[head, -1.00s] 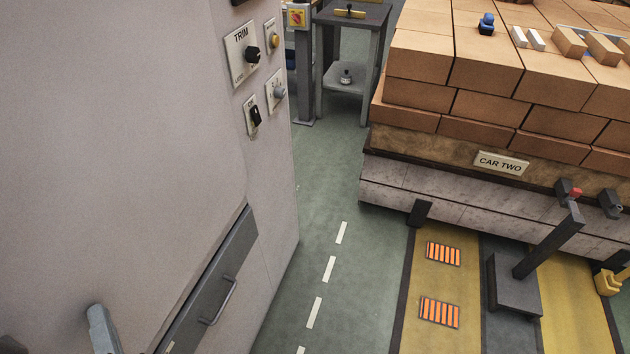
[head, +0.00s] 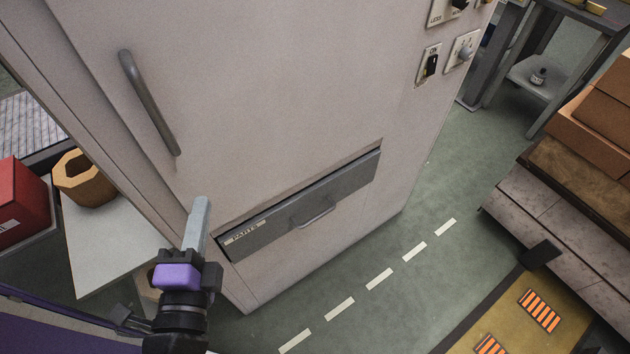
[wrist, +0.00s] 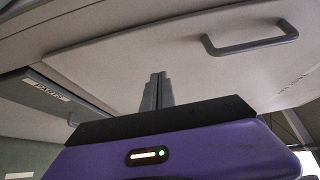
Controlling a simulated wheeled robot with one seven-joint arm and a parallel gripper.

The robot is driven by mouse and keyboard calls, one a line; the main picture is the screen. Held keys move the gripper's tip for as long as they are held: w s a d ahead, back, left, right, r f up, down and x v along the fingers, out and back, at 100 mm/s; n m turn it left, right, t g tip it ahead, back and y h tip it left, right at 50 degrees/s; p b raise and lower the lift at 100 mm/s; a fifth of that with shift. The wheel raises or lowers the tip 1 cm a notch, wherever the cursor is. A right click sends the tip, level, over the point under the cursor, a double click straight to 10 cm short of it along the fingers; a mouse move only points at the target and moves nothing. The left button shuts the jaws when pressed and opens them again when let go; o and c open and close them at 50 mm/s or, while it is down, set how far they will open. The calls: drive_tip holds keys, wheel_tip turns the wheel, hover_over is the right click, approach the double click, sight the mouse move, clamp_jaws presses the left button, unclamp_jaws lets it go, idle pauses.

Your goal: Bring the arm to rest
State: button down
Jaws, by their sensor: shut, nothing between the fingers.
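My gripper (head: 199,222) is at the lower left of the head view, its grey fingers pointing up in front of the pale cabinet. It is shut and empty. The wrist view shows the two closed fingers (wrist: 156,92) pointing toward the cabinet door. I cannot tell the gap between the fingertips and the cabinet, but no contact shows. The purple wrist part of my arm is below the fingers in both views.
The cabinet (head: 270,90) has a door handle (head: 150,103) and a grey parts drawer (head: 305,205), which looks closed. A pale shelf (head: 115,250) with a wooden pot (head: 83,180) and a red box (head: 20,205) stand left. Green floor (head: 400,290) is free at right; a brick-loaded car (head: 560,210) stands beyond.

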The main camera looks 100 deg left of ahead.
drive_tip(key=shift+s+d, duration=0.4)
drive_tip(key=shift+d, duration=0.4)
drive_tip(key=w+d+f+m+t+h, duration=0.15)
drive_tip(key=w+d+t, duration=0.3)
drive_tip(key=w, duration=0.45)
drive_tip(key=w+d+f+t+h, duration=0.1)
drive_tip(key=w+d+t+h, duration=0.1)
drive_tip(key=w+d+t, duration=0.5)
drive_tip(key=w+d+f+m+t+h, duration=0.15)
drive_tip(key=w+t, duration=0.25)
drive_tip(key=w, duration=0.7)
drive_tip(key=w+d+n+t+h, duration=0.1)
drive_tip(key=w+d+t+h, duration=0.15)
drive_tip(key=d, duration=0.55)
drive_tip(key=w+d+t+h, duration=0.2)
drive_tip(key=w+d+h, duration=0.15)
drive_tip(key=d, duration=0.55)
drive_tip(key=s+d+f+h, duration=0.1)
drive_tip(key=s+d+h, duration=0.1)
drive_tip(key=d, duration=0.4)
drive_tip(key=s+d+f+m+h, duration=0.1)
drive_tip(key=s+d+h, duration=0.1)
drive_tip(key=d+h, duration=0.2)
drive_tip(key=d, duration=0.2)
drive_tip(key=shift+d, duration=0.35)
